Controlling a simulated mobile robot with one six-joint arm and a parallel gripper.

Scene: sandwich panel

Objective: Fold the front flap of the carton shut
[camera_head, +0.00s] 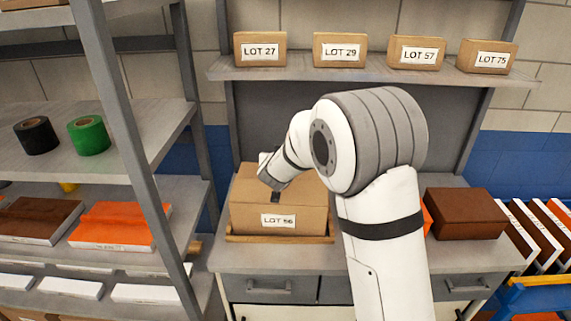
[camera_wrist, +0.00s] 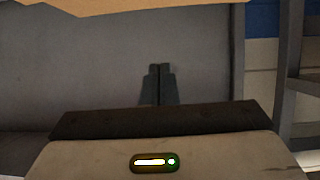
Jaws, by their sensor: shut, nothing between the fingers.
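The brown carton (camera_head: 301,221) with a "LOT 56" label stands on the workbench, left of my arm. Its top looks mostly covered, but my gripper hides part of it and I cannot tell the front flap's exact angle. My gripper (camera_head: 275,196) is at the carton's upper front, fingers low against or just over it; contact is unclear. In the wrist view, my gripper's dark fingers (camera_wrist: 160,72) are together with nothing between them. A tan surface, probably the carton (camera_wrist: 150,7), crosses that view's top edge.
The carton sits in a shallow wooden tray (camera_head: 240,239). A shelf (camera_head: 350,75) with several labelled boxes hangs above the bench. A grey rack (camera_head: 135,150) stands close at left. A dark brown box (camera_head: 466,214) stands right of my arm.

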